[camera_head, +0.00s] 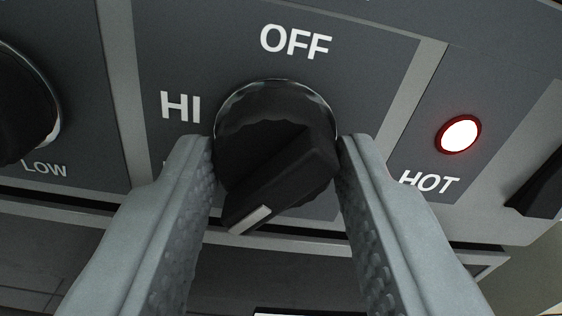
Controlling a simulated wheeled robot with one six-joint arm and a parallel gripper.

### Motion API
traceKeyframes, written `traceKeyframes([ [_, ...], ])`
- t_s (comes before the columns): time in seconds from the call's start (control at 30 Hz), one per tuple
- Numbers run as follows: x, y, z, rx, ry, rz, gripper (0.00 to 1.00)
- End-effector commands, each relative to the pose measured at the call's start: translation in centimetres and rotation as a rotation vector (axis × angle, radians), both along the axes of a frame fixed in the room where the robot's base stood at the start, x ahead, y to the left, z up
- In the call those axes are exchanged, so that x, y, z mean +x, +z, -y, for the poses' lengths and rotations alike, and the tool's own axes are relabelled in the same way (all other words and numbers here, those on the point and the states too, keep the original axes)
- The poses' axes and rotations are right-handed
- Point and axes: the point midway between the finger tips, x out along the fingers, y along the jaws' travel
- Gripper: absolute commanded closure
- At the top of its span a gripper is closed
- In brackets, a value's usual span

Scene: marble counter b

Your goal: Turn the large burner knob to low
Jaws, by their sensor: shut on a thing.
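A black round burner knob (280,150) with a raised grip bar sits in the middle of the view on a dark grey panel. "OFF" is printed above it and "HI" to its left. The bar's white pointer mark (250,220) points down and to the left, below "HI". My gripper (276,150) has one grey textured finger on each side of the knob and is shut on it. The lettering below "HI" and to the lower right of the knob is hidden by the fingers and the knob.
A second black knob (22,105) with "LOW" below it is at the left edge. A lit indicator lamp (459,134) with a red rim, above "HOT", is to the right. A black part (542,185) shows at the right edge. The panel's lower edge runs below the knob.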

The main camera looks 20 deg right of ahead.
Motion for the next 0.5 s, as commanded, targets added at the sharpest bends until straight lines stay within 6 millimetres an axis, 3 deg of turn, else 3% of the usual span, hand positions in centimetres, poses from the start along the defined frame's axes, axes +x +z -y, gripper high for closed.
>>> traceKeyframes([
  [0.17, -0.02, -0.05, -0.01, -0.051, 0.000, -0.016, 0.76],
  [0.5, -0.02, -0.05, -0.02, -0.376, 0.000, -0.109, 0.76],
])
